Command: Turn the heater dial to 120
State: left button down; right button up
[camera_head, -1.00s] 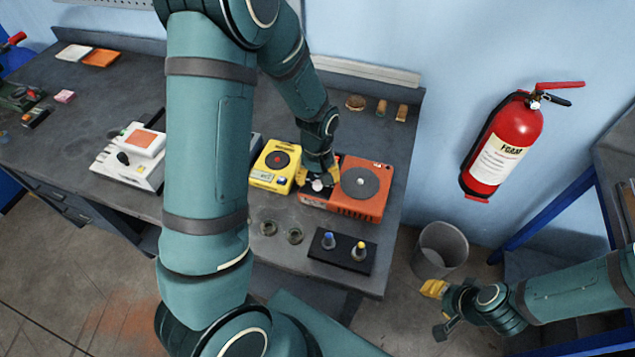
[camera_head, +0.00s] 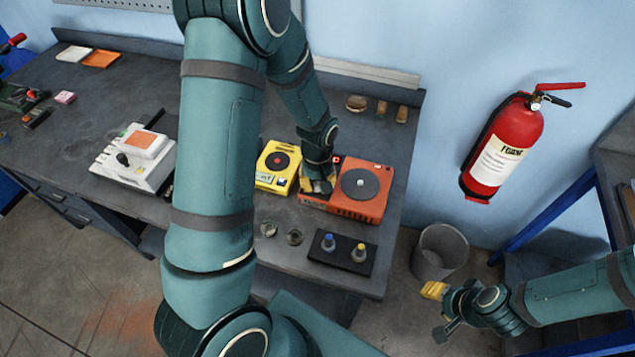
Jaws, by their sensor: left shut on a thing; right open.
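The orange heater (camera_head: 368,208) with a dark round plate (camera_head: 360,184) on top sits on the bench's right part. Its dial is on the left side of the heater and is hidden by my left gripper (camera_head: 318,187). That gripper points down there and is shut on what appears to be the dial. I cannot read the dial's setting or any marks. A small red spot (camera_head: 336,160) shows at the heater's back left. My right gripper (camera_head: 437,311) is open and empty, off the bench at the lower right.
A yellow device (camera_head: 268,181) stands close left of the heater. A black block (camera_head: 342,253) with two small bottles and two glass dishes lie in front. A white device (camera_head: 135,157) is further left. A bin (camera_head: 440,251) stands right of the bench.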

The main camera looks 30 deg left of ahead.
pick_arm(q)
jog(key=m+b, duration=0.1)
jog(key=m, duration=0.3)
jog(key=shift+m, duration=0.4)
jog(key=m+b, duration=0.1)
jog(key=m, duration=0.3)
jog(key=shift+m, duration=0.3)
jog(key=m, duration=0.4)
jog(key=shift+m, duration=2.1)
jog(key=c, duration=0.7)
grip_release()
jog(key=shift+c, duration=0.2)
